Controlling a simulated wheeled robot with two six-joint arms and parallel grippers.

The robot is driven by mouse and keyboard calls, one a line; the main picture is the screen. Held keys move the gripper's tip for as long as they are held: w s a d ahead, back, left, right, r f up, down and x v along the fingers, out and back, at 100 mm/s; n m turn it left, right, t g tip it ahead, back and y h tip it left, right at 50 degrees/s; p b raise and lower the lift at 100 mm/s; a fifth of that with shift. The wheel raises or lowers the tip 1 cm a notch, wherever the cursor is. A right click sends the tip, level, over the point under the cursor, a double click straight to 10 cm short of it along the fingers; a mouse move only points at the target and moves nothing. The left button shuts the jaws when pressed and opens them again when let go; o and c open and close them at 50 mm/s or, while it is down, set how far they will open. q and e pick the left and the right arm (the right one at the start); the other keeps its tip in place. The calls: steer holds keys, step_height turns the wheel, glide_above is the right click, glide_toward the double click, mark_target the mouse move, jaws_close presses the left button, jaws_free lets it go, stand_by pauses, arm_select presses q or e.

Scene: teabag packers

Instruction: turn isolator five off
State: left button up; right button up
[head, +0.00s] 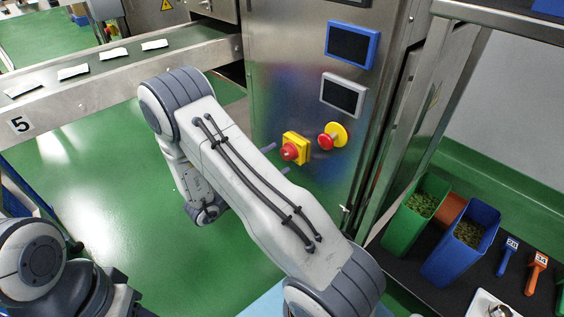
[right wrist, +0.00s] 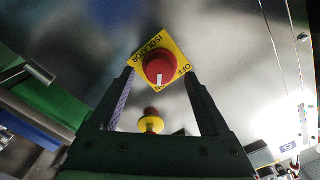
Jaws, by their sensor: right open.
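The isolator (head: 293,149) is a yellow plate with a red rotary knob on the steel cabinet front. In the right wrist view its knob (right wrist: 158,68) has a white mark pointing to the bottom of the picture; the plate (right wrist: 150,43) reads ISOLATOR, with OFF to the right of the knob. My right gripper (head: 275,159) is open in front of the isolator. Its fingers (right wrist: 163,95) flank the knob in the right wrist view, and I see no contact. My left arm is at the lower left of the head view, with a dark end, perhaps the gripper (head: 118,294), cut off.
A red emergency stop on a yellow base (head: 332,135) is right of the isolator. Two screens (head: 351,45) are above. Green (head: 408,220) and blue bins (head: 460,245) stand right.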

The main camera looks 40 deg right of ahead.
mark_target(284, 155)
steer(key=shift+w+d+b, duration=0.15)
steer(key=shift+d+b, duration=0.25)
steer(key=shift+d, duration=1.1)
jaws_close()
steer(key=shift+r+n+p, duration=0.15)
steer(key=shift+n+p, duration=0.35)
steer(key=shift+p, duration=0.3)
steer(key=n+p, duration=0.8)
steer(key=p, duration=0.2)
steer(key=n+p, duration=0.1)
steer(key=n, duration=0.1)
steer(key=n+p, duration=0.2)
steer(key=shift+s+n+p, duration=0.2)
steer(key=shift+n+p, duration=0.1)
steer(key=shift+n, duration=0.1)
steer(key=n+p, duration=0.1)
steer(key=n, duration=0.3)
steer(key=shift+p, duration=0.4)
steer(key=shift+f+n, duration=0.2)
steer(key=shift+n, duration=0.1)
